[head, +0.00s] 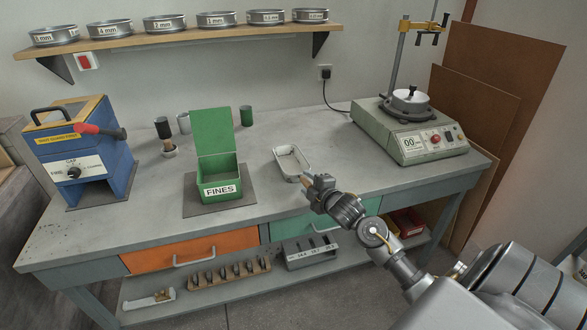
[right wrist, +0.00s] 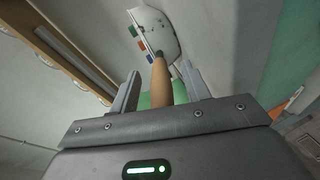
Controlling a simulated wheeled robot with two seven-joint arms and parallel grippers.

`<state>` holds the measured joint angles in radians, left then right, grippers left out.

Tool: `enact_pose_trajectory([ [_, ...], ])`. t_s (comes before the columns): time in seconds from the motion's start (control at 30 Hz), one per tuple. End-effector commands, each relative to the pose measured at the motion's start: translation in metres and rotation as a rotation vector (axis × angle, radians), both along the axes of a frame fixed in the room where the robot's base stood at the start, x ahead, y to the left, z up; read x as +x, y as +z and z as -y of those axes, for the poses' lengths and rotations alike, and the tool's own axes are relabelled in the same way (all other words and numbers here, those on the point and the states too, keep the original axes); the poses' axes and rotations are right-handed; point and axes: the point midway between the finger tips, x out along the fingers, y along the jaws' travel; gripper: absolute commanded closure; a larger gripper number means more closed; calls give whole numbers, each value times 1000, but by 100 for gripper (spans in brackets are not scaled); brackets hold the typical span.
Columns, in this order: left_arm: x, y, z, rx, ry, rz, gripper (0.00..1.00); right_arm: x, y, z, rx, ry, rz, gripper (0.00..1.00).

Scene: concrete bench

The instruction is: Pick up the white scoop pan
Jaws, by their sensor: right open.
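The white scoop pan (head: 292,163) is a shallow pale tray that appears to lie on the bench, right of the green FINES box. Its handle end points toward my right gripper (head: 312,187). In the right wrist view the white pan (right wrist: 158,32) is at the top, and its tan handle (right wrist: 161,82) runs down between the two fingers. My right gripper is open, with a gap visible on both sides of the handle. My left gripper is not in view.
The green FINES box (head: 219,167) stands on a dark mat, and a blue machine (head: 75,155) is at the left. A sieve shaker (head: 412,130) stands at the right. A shelf (head: 190,37) of labelled sieves is above. The bench around the pan is clear.

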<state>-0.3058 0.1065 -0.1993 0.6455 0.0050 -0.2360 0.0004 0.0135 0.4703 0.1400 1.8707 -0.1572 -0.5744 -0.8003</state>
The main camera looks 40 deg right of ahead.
Motion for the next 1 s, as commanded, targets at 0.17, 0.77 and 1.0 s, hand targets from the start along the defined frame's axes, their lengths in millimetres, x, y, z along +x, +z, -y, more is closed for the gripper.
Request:
enact_pose_trajectory([
  [0.17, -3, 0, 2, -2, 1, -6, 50, 12, -4, 1, 1, 0, 0, 53],
  [0.77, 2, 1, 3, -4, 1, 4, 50, 11, -4, 1, 1, 0, -1, 100],
  [1.0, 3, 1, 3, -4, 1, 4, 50, 12, -2, 1, 1, -1, 2, 100],
])
